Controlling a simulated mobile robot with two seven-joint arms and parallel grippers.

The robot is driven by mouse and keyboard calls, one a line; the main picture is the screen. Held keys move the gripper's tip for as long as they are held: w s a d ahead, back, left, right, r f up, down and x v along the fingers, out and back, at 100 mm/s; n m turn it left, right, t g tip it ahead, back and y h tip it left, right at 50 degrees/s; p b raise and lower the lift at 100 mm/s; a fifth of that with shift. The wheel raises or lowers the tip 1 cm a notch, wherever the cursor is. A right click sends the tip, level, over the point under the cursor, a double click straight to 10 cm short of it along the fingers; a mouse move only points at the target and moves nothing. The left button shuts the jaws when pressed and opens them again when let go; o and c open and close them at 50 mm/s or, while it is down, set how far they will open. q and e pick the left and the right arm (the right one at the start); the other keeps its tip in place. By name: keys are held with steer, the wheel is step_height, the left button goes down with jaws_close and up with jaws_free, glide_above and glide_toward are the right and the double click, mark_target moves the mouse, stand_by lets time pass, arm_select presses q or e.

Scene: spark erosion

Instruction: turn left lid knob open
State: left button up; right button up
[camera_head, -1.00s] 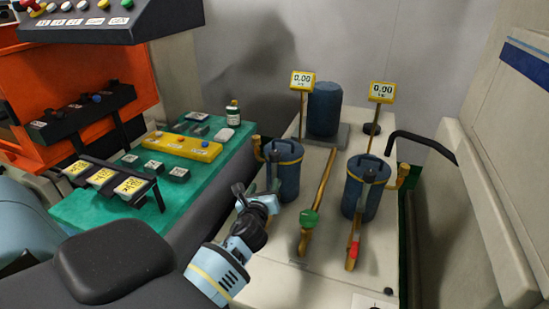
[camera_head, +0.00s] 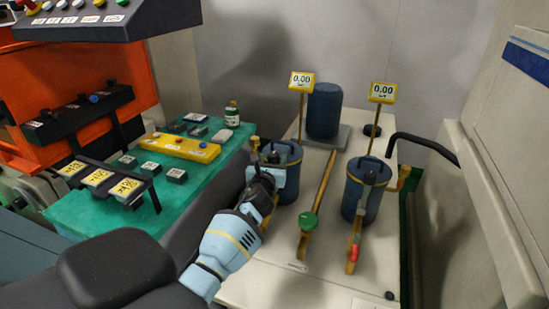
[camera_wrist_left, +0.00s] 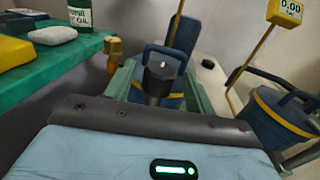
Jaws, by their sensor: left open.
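The left blue canister (camera_head: 288,190) has a yellow band and stands on the pale bench. Its dark lid knob (camera_wrist_left: 158,76), with a small white mark on top, shows in the left wrist view in front of a blue arched handle (camera_wrist_left: 168,54). My left gripper (camera_wrist_left: 158,88) is open, with one finger on each side of the knob; contact cannot be told. In the head view my left gripper (camera_head: 272,172) is at the lid and hides part of it. The right blue canister (camera_head: 366,192) stands apart with its own lid knob. My right gripper is not in view.
Yellow displays (camera_head: 302,81) stand on posts behind. A green table (camera_head: 75,212) with small items is at left. A black bent handle (camera_head: 425,141) juts in at right.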

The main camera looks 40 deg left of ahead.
arm_select(q)
steer(key=shift+w+a+f, duration=0.1)
steer(key=shift+w+a, duration=0.2)
steer(key=shift+w, duration=0.3)
steer(key=shift+w+a, duration=0.1)
steer(key=shift+w, duration=0.1)
